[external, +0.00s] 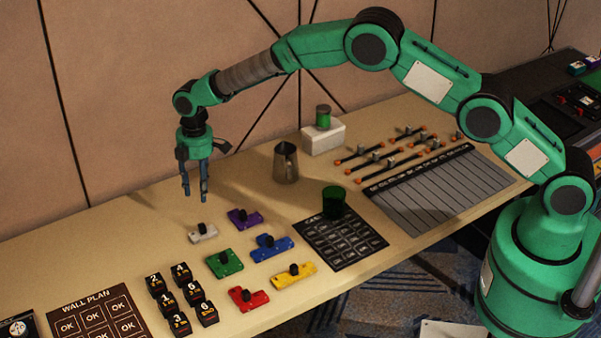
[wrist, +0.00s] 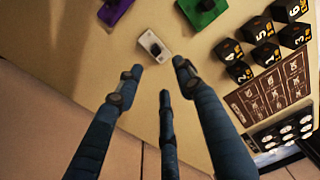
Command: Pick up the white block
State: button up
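The white block (external: 203,234) is a small flat piece with a black knob on top, lying on the beige table. In the wrist view the white block (wrist: 154,46) lies just beyond the fingertips, between a purple and a green block. My gripper (external: 195,196) hangs pointing down above the table, a little behind and above the white block in the external view. In the wrist view its fingers (wrist: 157,75) are spread apart with nothing between them.
Near the white block lie purple (external: 244,218), green (external: 224,263), blue (external: 271,248), red (external: 248,299) and yellow (external: 294,275) blocks with knobs. Black numbered cubes (external: 181,298) stand at the front. A metal pitcher (external: 286,163) and green cup (external: 333,202) stand to the right.

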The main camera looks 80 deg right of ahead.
jog(key=shift+s+d+f+t+y+b, duration=0.2)
jog(key=shift+s+d+t+y+b, duration=0.4)
jog(key=shift+s+d+t+b, duration=0.35)
jog(key=shift+s+d+f+t+y+b, duration=0.15)
jog(key=shift+s+d+t+y+b, duration=0.5)
jog(key=shift+d, duration=0.45)
jog(key=shift+f, duration=0.1)
send_over(202, 225)
jog(key=s+d, duration=0.2)
jog(key=shift+w+a+f+b, duration=0.1)
jog(key=shift+w+f+b, duration=0.05)
jog(key=shift+f, duration=1.8)
jog(key=shift+w+f+b, duration=0.1)
jog(key=shift+f+b, duration=0.05)
jog(key=shift+f, duration=1.8)
jog(key=shift+f, duration=0.15)
jog(key=shift+b+x, duration=0.45)
jog(key=shift+x, duration=2)
jog(key=shift+s, duration=0.1)
